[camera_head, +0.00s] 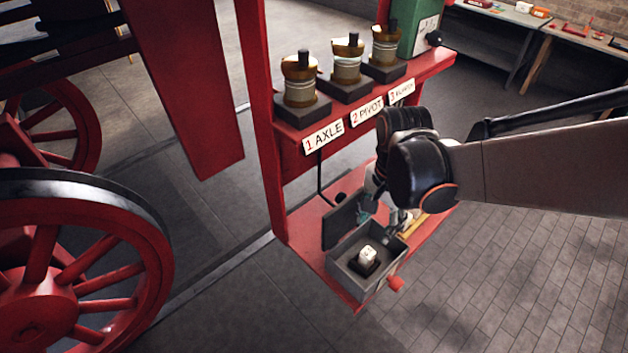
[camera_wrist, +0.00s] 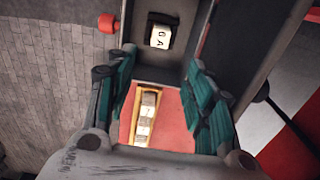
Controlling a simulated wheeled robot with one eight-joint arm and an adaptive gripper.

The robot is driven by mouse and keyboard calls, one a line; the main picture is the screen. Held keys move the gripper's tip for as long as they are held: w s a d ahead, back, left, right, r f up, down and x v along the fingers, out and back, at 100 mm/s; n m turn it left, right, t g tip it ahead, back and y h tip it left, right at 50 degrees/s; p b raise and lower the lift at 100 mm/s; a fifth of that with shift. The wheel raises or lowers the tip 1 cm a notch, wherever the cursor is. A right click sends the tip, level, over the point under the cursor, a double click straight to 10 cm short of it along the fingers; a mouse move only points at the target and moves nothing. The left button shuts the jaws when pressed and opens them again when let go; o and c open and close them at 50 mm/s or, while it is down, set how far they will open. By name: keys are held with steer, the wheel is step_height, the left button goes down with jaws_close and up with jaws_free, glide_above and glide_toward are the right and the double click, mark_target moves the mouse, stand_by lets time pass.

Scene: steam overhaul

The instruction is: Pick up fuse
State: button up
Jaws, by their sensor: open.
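A small white block (camera_head: 368,255), which looks like a fuse, sits on a dark base inside an open grey box (camera_head: 343,275). In the wrist view this white block (camera_wrist: 160,36) carries dark letters and lies beyond my fingertips. Several more pale blocks (camera_wrist: 147,113) lie in a row in a narrow yellow tray (camera_wrist: 137,92); these may be fuses too, too small to tell. My gripper (camera_wrist: 161,68) is open with teal fingers, empty, above the red shelf between box and tray. My gripper (camera_head: 384,220) also shows beside the box in the head view, partly hidden by my arm.
The box's dark lid (camera_head: 340,222) stands open on its left. A red knob (camera_head: 396,283) sticks out at the box's front right. Above is a red shelf (camera_head: 437,62) with several brass-topped fittings and labels. A large red wheel (camera_head: 80,265) stands left; paved floor is clear at right.

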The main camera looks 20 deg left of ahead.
mark_target(368, 252)
steer(key=f+b, duration=0.2)
steer(key=f, duration=0.2)
steer(key=f+b, duration=0.3)
steer(key=f, duration=0.2)
steer(key=s+f+b, duration=0.1)
steer(key=f+b, duration=0.2)
steer(key=f, duration=0.1)
steer(key=shift+s+a+f, duration=0.1)
steer(key=shift+a+f, duration=0.15)
steer(key=shift+f, duration=0.05)
steer(key=shift+s+r, duration=0.1)
steer(key=shift+r, duration=0.05)
steer(key=shift+c, duration=1.4)
jaws_close()
